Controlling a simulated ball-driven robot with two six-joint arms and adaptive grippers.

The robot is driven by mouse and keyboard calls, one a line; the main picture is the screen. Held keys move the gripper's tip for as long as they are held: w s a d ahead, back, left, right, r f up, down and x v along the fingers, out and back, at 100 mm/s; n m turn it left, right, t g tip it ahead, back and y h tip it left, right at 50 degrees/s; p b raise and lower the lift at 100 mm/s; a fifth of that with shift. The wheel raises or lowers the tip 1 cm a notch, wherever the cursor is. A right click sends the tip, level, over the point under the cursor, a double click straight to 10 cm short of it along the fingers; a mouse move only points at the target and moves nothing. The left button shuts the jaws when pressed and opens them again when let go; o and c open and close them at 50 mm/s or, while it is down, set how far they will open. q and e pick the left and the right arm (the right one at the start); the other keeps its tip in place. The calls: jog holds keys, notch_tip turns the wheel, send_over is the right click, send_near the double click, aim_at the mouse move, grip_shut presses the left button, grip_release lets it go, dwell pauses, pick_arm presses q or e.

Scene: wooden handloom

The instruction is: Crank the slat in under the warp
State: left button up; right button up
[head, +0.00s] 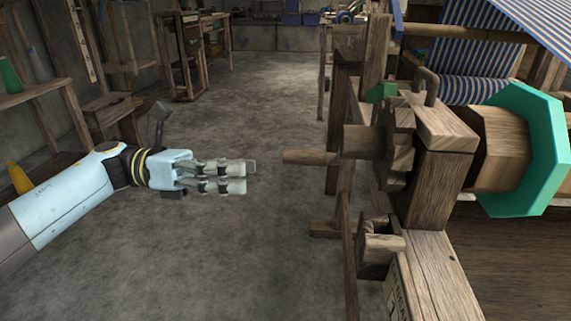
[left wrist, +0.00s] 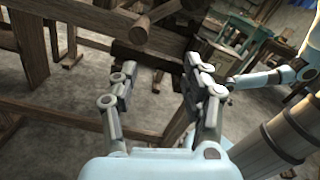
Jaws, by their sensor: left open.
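My left gripper (head: 240,177) is open and empty, pointing right in the head view. Its two fingers stand apart in the left wrist view (left wrist: 155,88). The crank's round wooden handle (head: 308,157) sticks out left from the loom, just right of the fingertips and slightly higher in the picture. A visible gap lies between them. The handle leads to a wooden hub beside a toothed wooden wheel (head: 398,135). A beam with a green octagonal flange (head: 543,150) lies behind the post. Blue-and-white striped cloth (head: 470,90) hangs at the upper right. I cannot make out the slat.
The loom's thick post (head: 440,190) and lower rail (head: 435,280) fill the right side. Bare concrete floor (head: 235,270) lies around my left arm. Shelves (head: 40,95) line the left wall, and a wooden stand (head: 185,55) is at the back.

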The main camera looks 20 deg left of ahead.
aim_at(319, 157)
pick_arm(q)
jog(key=shift+m, duration=0.6)
jog(key=w+d, duration=0.1)
jog(key=d, duration=0.2)
jog(key=w+d+r+b, duration=0.1)
jog(key=w+d, duration=0.1)
jog(key=d, duration=0.1)
jog(key=w+d+b, duration=0.1)
jog(key=w+d, duration=0.1)
jog(key=d, duration=0.1)
jog(key=shift+w+r, duration=0.15)
jog(key=shift+r, duration=0.05)
pick_arm(e)
jog(key=shift+a+f, duration=0.15)
jog(key=shift+a, duration=0.35)
pick_arm(q)
grip_shut()
